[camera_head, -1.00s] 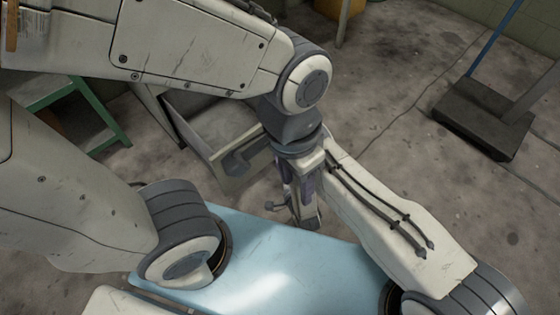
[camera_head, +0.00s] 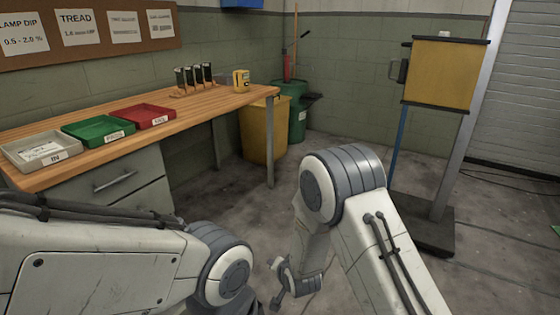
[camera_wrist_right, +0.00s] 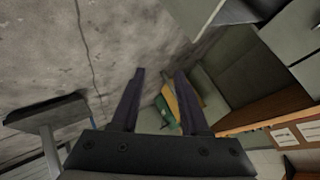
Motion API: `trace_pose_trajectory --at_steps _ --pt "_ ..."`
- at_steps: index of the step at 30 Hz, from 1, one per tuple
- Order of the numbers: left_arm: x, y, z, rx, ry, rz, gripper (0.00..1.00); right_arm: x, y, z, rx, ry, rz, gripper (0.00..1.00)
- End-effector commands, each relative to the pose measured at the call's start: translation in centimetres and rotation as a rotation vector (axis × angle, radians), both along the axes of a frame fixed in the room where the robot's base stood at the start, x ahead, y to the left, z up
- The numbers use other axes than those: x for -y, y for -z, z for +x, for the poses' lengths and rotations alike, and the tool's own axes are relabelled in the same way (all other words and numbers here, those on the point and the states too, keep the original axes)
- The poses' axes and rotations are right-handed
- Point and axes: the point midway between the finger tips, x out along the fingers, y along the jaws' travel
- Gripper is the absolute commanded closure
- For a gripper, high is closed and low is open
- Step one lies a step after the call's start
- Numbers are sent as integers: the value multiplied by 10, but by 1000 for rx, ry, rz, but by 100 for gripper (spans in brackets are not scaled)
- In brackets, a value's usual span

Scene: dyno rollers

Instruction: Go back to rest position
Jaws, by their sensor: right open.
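My right gripper (camera_wrist_right: 160,72) is open in the right wrist view, with its two dark fingers apart and nothing between them. In the head view my right arm (camera_head: 345,190) rises from the lower right and bends at its elbow. Its lower part hangs behind the elbow, down to a small wrist part (camera_head: 300,282) above the floor; the finger opening cannot be made out there. My left arm (camera_head: 120,265) comes in low from the left and bends at a grey joint; its gripper is out of view.
A wooden workbench (camera_head: 200,104) stands at left with grey (camera_head: 35,150), green (camera_head: 105,129) and red (camera_head: 150,115) trays, a rack and a yellow mug (camera_head: 241,79). Yellow (camera_head: 262,130) and green (camera_head: 297,120) bins stand behind. A yellow box on a stand (camera_head: 438,75) is at right.

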Motion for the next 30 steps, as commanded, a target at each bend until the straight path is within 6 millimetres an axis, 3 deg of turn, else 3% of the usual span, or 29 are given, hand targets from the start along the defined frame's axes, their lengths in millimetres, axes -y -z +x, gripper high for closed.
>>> trace_pose_trajectory --at_steps 1,6,12,26,30 --pt "0 0 0 0 0 0 50 24 -23 -3 -27 -12 -59 55" --pt "0 0 0 0 0 0 50 94 -70 -46 -165 -109 -252 55" --pt "0 0 0 0 0 0 50 142 -100 -100 -291 -214 -377 55" --pt "0 0 0 0 0 0 50 193 -134 -194 -465 -375 -487 55" --pt "0 0 0 0 0 0 50 170 -141 -206 -471 -464 -501 55"
